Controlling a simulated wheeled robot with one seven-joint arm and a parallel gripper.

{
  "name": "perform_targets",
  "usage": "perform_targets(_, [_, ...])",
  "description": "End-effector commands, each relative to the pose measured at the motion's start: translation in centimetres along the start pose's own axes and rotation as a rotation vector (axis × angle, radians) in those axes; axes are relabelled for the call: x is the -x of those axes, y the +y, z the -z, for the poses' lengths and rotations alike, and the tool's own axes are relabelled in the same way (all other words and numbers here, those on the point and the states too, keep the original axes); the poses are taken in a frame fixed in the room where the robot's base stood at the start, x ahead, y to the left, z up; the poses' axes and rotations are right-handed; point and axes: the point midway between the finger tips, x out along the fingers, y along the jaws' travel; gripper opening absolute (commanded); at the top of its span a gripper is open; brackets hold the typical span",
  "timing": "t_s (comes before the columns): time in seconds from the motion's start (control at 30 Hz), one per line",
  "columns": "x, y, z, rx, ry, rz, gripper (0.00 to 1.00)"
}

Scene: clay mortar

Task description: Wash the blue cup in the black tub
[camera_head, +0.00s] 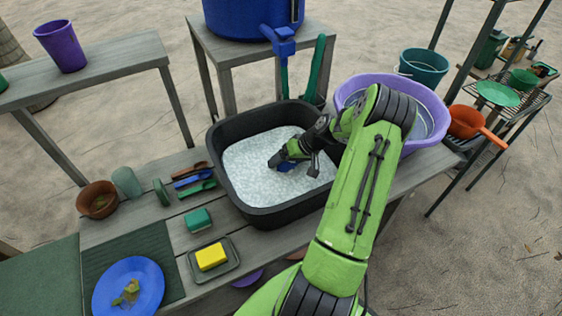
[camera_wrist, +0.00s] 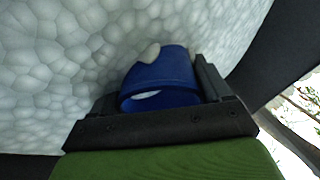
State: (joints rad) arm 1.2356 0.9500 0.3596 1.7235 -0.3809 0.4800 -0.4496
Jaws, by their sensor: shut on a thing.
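The black tub (camera_head: 235,196) stands on the grey wooden table and is filled with white foam (camera_head: 255,170). My gripper (camera_head: 283,163) reaches down into the tub, at the foam near its middle. The blue cup (camera_head: 287,166) shows only as a small blue patch at my fingertips in the head view. In the wrist view the blue cup (camera_wrist: 160,78) sits between my two fingers, with its open rim towards me and a bit of white foam on its side. My gripper (camera_wrist: 162,90) is shut on it. How deep the cup sits in the foam is unclear.
A purple basin (camera_head: 440,105) stands right of the tub, behind my arm. A yellow sponge (camera_head: 211,256) on a tray, a green sponge (camera_head: 198,220) and several utensils (camera_head: 194,180) lie to the left. A blue plate (camera_head: 128,287) is at front left.

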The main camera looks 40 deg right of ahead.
Motion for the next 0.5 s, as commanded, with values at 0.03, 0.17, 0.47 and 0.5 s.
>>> perform_targets(0.03, [-0.2,-0.3,0.1,0.002,0.000,0.001,0.47])
perform_targets(0.17, [-1.0,-1.4,0.2,0.003,-0.002,0.002,0.47])
perform_targets(0.47, [-0.8,-1.3,0.2,-0.002,0.001,-0.001,0.47])
perform_targets(0.5, [-0.6,-0.9,0.1,-0.002,0.001,-0.001,0.47])
